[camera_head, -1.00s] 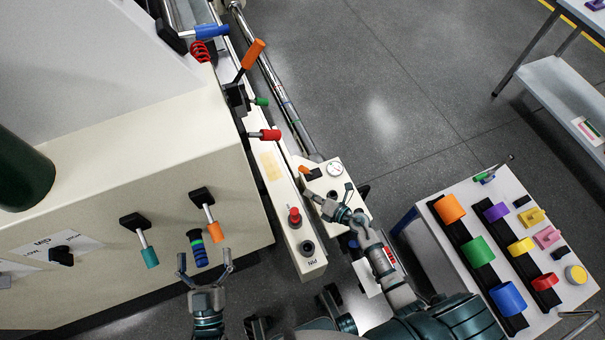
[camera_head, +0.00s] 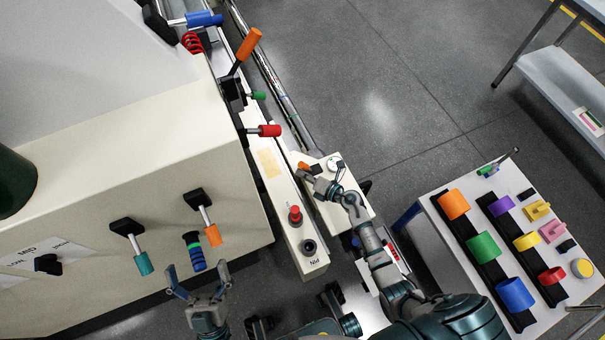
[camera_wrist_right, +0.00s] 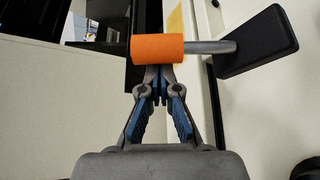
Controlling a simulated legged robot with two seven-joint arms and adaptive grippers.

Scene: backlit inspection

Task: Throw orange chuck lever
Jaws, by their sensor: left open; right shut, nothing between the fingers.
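A small orange lever (camera_head: 303,167) sits on the cream box beside the gauge in the head view. Other orange-handled levers stand at the rail (camera_head: 247,46) and on the front panel (camera_head: 212,235).
A red-handled lever (camera_head: 264,130), a red button (camera_head: 295,215) and a teal-handled lever (camera_head: 143,262) stick out from the machine. A white table (camera_head: 430,210) with coloured rings stands at the right. Grey floor (camera_head: 400,100) is clear beyond the rail.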

